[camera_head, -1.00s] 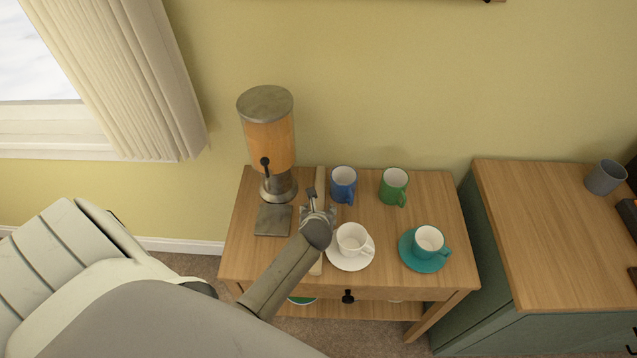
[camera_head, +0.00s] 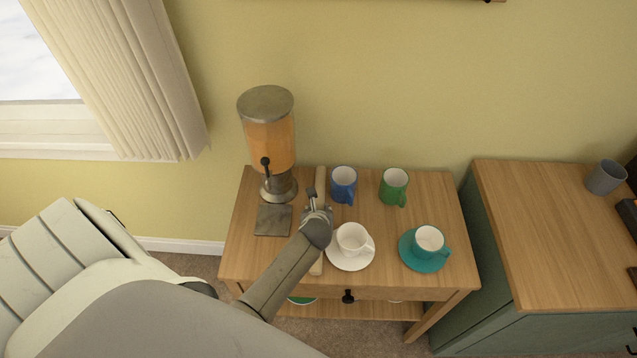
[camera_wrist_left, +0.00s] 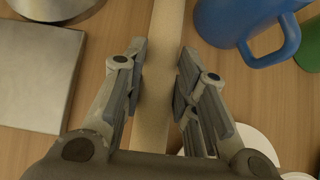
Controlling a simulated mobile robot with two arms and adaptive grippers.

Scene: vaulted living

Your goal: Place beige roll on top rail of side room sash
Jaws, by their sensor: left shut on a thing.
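The beige roll (camera_head: 320,181) is a long thin bar on the small wooden table, running from near the wall toward the front edge. It lies between the drink dispenser and the cups. My left gripper (camera_head: 312,199) is over its middle and shut on it. In the left wrist view, the roll (camera_wrist_left: 166,50) passes between the two fingers of my left gripper (camera_wrist_left: 160,83). The gripper and forearm hide part of the roll. My right gripper is not in view. A window (camera_head: 50,125) with a pale blind is at the far left; I cannot tell whether it is the named sash.
The dispenser (camera_head: 268,140) stands close left of the roll. A blue mug (camera_head: 343,188), a green mug (camera_head: 393,188), a white cup (camera_head: 352,238) and a teal saucer (camera_head: 407,258) with a cup are to its right. A green cabinet (camera_head: 540,215) adjoins at right.

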